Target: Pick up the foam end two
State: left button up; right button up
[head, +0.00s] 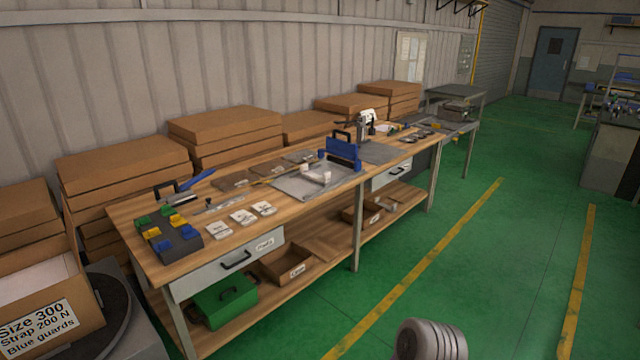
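I cannot single out a foam end two in the head view. Small white pieces (243,217) lie in a row on the near part of the wooden workbench (185,262), too small to identify. A white roll-like piece (318,175) lies on a grey sheet (290,186) in front of a blue device (343,151). An open cardboard box (45,305) at the lower left is labelled "Size 300, Strap 200 N, Blue guards"; a pale panel shows in its opening. Neither of my grippers is in view.
Stacks of brown flat boxes (225,128) stand between the bench and the wall. A dark block with coloured clips (172,240) sits at the bench's near end. A green case (224,300) is on the lower shelf.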

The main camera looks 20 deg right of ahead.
aim_at(324, 180)
jog(key=z, duration=0.8)
jog(key=i, duration=1)
jog(key=z, duration=0.5)
jog(key=i, duration=1.7)
jog(key=u, duration=0.8)
